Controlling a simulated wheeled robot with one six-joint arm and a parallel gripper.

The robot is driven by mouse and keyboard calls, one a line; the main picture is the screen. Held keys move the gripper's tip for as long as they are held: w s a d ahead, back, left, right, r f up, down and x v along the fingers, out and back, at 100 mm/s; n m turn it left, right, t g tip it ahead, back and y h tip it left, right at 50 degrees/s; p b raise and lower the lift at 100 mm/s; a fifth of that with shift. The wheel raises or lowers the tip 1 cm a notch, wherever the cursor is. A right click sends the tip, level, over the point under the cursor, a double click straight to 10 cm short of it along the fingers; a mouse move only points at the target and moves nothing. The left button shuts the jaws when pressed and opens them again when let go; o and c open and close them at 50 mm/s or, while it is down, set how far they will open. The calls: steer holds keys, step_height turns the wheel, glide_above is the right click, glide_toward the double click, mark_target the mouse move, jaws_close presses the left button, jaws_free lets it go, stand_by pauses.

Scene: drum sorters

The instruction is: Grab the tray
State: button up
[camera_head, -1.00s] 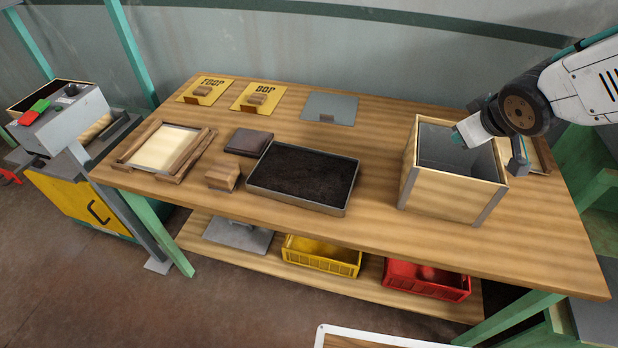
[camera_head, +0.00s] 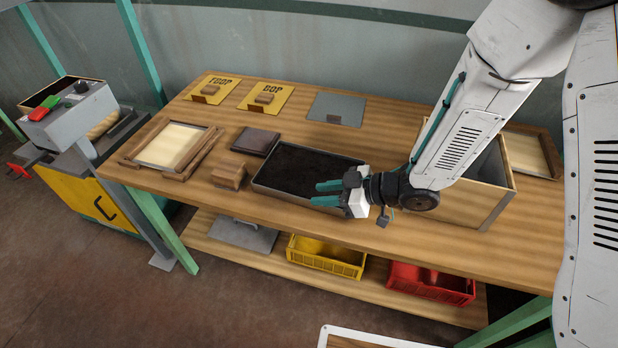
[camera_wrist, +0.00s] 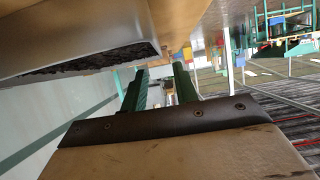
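The tray (camera_head: 285,197) is a shallow dark metal rectangle with dark, crumbly material in it, flat on the middle of the wooden table. My gripper (camera_head: 322,193) comes in from the right over the tray's front right part. Its two green fingers are apart with nothing seen between them. My gripper hides the tray's front right corner. In the wrist view the tray (camera_wrist: 145,50) shows at the upper left, beside the open fingers. I cannot tell whether the fingers touch it.
A tall wooden box (camera_head: 468,205) stands to the right, partly behind my arm. A small wooden block (camera_head: 228,177) and a dark flat block (camera_head: 255,141) sit left of the tray. A wooden frame (camera_head: 172,148) lies further left. Yellow (camera_head: 325,258) and red (camera_head: 430,285) bins sit on the lower shelf.

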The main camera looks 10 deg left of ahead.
mark_target(308, 197)
steer(key=x, duration=0.5)
steer(key=shift+d+f, duration=0.15)
jaws_close()
